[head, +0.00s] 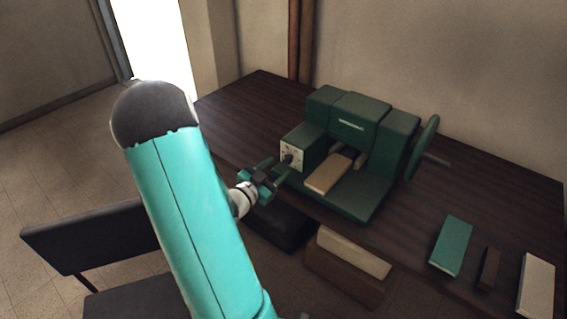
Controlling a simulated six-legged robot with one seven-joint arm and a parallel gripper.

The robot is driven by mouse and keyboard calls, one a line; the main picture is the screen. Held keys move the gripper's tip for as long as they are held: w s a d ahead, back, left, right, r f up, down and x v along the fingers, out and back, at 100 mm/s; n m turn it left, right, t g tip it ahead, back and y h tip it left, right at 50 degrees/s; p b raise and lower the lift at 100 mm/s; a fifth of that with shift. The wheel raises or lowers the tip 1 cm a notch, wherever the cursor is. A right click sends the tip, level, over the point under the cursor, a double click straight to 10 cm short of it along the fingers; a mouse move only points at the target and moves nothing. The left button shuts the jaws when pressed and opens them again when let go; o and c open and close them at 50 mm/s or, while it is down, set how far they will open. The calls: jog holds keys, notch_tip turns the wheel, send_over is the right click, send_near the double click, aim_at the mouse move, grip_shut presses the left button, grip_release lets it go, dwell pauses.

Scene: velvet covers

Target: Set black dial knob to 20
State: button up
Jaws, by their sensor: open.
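The black dial knob (287,158) is small and sits on the pale faceplate (296,152) at the left front of a green machine (350,130). The dial's markings are too small to read, so I cannot tell its setting. My gripper (278,172) is open, just left of and in front of the faceplate. Its fingers point toward the knob, and I cannot tell whether they touch it. Nothing shows between the fingers except possibly the knob itself.
The machine stands on a dark wooden table (235,105) and has a handwheel (424,147) on its right. A tan block (328,174) lies on its bed. A green book-like block (451,246) and others lie at right. A dark chair (95,236) stands at left.

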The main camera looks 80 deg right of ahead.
aim_at(285, 161)
jog(key=x, duration=0.4)
jog(key=shift+d, duration=0.1)
jog(key=c, duration=1)
jog(key=shift+n, duration=0.3)
jog(key=n, duration=1.1)
jog(key=shift+n, duration=0.3)
